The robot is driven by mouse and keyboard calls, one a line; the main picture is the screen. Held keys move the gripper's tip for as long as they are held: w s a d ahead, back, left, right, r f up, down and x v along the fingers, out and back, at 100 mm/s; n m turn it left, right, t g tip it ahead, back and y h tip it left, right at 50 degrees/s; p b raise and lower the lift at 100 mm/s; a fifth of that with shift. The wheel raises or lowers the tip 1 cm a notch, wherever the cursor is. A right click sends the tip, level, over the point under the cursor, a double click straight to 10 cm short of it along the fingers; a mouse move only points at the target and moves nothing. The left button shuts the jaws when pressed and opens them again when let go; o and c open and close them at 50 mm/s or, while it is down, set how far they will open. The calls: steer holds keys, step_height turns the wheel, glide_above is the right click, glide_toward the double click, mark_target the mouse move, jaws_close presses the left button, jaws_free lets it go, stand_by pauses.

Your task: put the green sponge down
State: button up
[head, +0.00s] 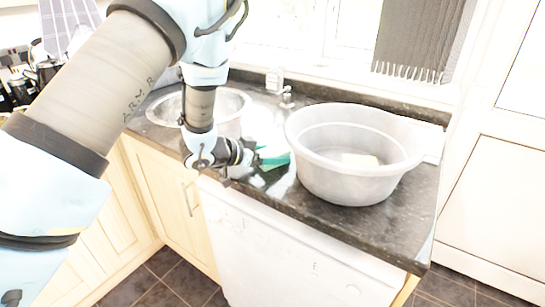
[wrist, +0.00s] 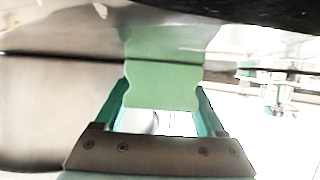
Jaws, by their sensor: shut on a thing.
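The green sponge (wrist: 162,72) is between the two teal fingers of my gripper (wrist: 162,88) in the wrist view, which are shut on its sides. In the head view the sponge (head: 276,160) shows only in part, as a small green patch in front of my gripper (head: 262,158). It is over the dark granite worktop (head: 290,197), between the sink and the grey tub. I cannot tell whether the sponge touches the worktop.
A round grey tub (head: 335,183) stands close on the right, with a pale yellowish thing (head: 360,160) inside. A metal sink (head: 165,108) is on the left, partly behind my arm. A tap (head: 287,98) stands at the back. The worktop's front edge is near my gripper.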

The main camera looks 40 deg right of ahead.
mark_target(271, 149)
steer(key=shift+c, duration=0.6)
steer(key=shift+w+r, duration=0.1)
steer(key=shift+r, duration=0.05)
steer(key=shift+w+r+b, duration=0.15)
steer(key=shift+b, duration=0.35)
steer(key=r+b, duration=0.1)
steer(key=r, duration=0.2)
steer(key=r+b, duration=0.1)
steer(key=r, duration=0.2)
steer(key=shift+w+a+r, duration=0.15)
steer(key=shift+w+r, duration=0.05)
steer(key=shift+r, duration=0.05)
steer(key=w+a+b, duration=0.1)
steer(key=w, duration=0.4)
steer(key=w+a+b, duration=0.1)
steer(key=w+a, duration=0.1)
steer(key=w, duration=0.4)
steer(key=w+a+b, duration=0.1)
steer(key=w, duration=0.5)
steer(key=shift+w+a+f+b, duration=0.15)
steer(key=shift+a+b, duration=0.1)
steer(key=shift+b, duration=0.15)
steer(key=shift+w+a, duration=0.2)
steer(key=shift+w, duration=0.4)
